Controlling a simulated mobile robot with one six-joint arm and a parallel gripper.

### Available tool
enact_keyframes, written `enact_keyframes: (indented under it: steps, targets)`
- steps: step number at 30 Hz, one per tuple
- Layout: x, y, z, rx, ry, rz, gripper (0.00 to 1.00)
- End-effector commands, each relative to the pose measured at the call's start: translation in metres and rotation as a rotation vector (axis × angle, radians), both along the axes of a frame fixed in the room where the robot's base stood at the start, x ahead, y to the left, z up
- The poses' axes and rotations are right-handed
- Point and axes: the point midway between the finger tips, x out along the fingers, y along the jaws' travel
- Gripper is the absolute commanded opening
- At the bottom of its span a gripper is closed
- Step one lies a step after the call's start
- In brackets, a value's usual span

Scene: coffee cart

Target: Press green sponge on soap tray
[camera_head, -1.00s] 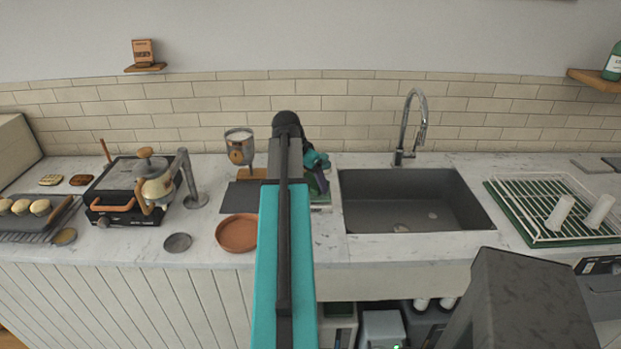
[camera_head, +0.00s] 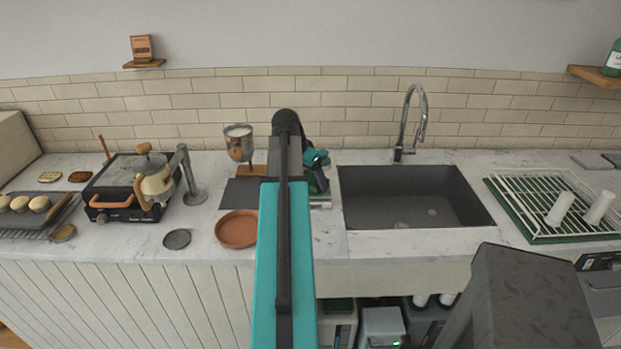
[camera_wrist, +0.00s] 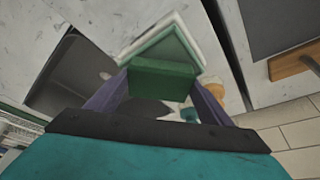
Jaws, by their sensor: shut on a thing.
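My gripper (camera_wrist: 163,84) has two purple fingers, shut on the green sponge (camera_wrist: 162,70), in the wrist view. The soap tray (camera_wrist: 193,30) is pale-rimmed with a green inside and lies just beyond the sponge, partly covered by it. The sponge appears over the tray's near part; I cannot tell whether they touch. In the head view my gripper (camera_head: 321,180) points down left of the sink. Only a bit of the tray (camera_head: 322,204) shows below it. The sponge is hidden there by my arm and gripper.
The sink (camera_head: 410,195) with a tall faucet (camera_head: 408,125) lies to the right. A dish rack (camera_head: 550,230) stands further right. A terracotta dish (camera_head: 237,230), a dark mat (camera_head: 240,196) and a glass container on a stand (camera_head: 238,140) are to the left.

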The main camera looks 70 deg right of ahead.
Motion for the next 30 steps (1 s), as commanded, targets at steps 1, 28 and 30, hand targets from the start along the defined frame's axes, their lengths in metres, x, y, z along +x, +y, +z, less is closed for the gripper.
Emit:
enact_keyframes:
  steps: [1, 28, 30]
  targets:
    - [0.0004, 0.0002, -0.0005, 0.0, 0.0, 0.001, 0.56]
    - [0.0007, 0.0005, -0.0077, 0.0, 0.0, 0.001, 0.56]
    - [0.0007, 0.0005, -0.0082, 0.0, 0.0, 0.001, 0.56]
